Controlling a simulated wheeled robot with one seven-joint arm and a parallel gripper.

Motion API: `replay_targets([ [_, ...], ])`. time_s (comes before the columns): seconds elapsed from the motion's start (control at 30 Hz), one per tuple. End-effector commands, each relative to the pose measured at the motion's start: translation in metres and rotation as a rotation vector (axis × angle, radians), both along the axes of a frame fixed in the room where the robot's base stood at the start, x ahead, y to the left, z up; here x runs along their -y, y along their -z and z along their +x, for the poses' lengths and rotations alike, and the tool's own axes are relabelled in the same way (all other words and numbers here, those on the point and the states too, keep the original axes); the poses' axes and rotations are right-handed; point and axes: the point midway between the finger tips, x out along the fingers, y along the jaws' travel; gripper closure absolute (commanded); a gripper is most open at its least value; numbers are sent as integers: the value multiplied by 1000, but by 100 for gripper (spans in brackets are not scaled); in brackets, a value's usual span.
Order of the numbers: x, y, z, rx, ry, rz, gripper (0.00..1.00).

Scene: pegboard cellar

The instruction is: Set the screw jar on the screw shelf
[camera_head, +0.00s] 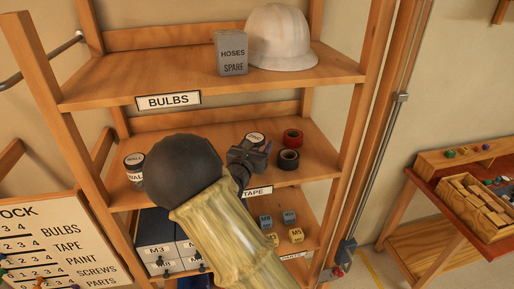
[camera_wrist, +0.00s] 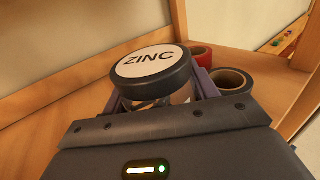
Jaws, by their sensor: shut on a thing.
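The screw jar is a clear jar with a dark lid and a white label reading ZINC; it shows in the wrist view (camera_wrist: 152,68) and, small, in the head view (camera_head: 255,138). My gripper (camera_head: 247,156) is shut on it, with a finger on each side of the jar in the wrist view (camera_wrist: 158,100). The jar is upright or nearly so, at the shelf tagged TAPE (camera_head: 220,128). I cannot tell whether its base touches the board. No shelf tag reading SCREWS is visible; my arm hides part of the lower shelves.
A red tape roll (camera_head: 292,137) and a black one (camera_head: 288,159) stand right of the jar. A WALL-labelled can (camera_head: 134,165) is at the left. Below are drawers (camera_head: 158,250) and several small M5 and M6 boxes (camera_head: 297,235). Wooden posts (camera_head: 368,110) bound the rack.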

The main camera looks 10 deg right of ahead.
Motion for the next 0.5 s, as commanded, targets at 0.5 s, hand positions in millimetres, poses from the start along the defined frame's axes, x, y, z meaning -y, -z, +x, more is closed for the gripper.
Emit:
replay_targets([
  [0.5, 0, 19, 0, 3, 0, 1, 75],
])
